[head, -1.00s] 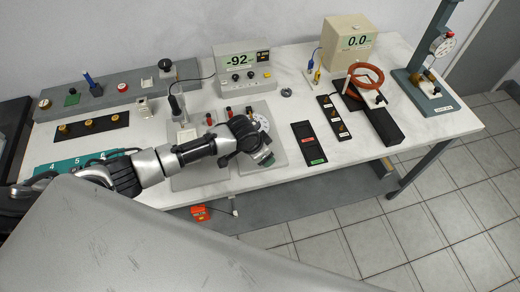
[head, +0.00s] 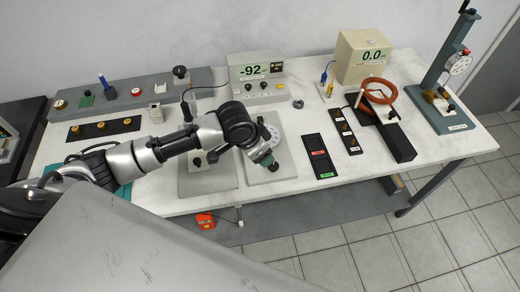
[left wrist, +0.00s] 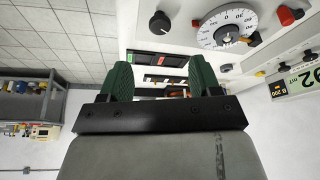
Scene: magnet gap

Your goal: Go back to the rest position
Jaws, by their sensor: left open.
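My left arm comes in from the left in the head view and reaches over the near middle of the bench. My left gripper (head: 266,161) points down and to the right, above a grey panel (head: 283,165) with a round dial (head: 270,136). In the left wrist view its two green fingers (left wrist: 162,80) stand apart with nothing between them. The dial also shows in that view (left wrist: 226,28), beside a black knob (left wrist: 160,22). My arm hides part of the panels below it. My right gripper is not in view.
On the bench (head: 215,204) stand a meter box reading -92 (head: 256,72), a beige box reading 0.0 (head: 364,55), a black tray (head: 318,157) and a black block with a reddish ring (head: 378,90). A tall stand (head: 440,80) is at the right. Bare bench lies along the front edge.

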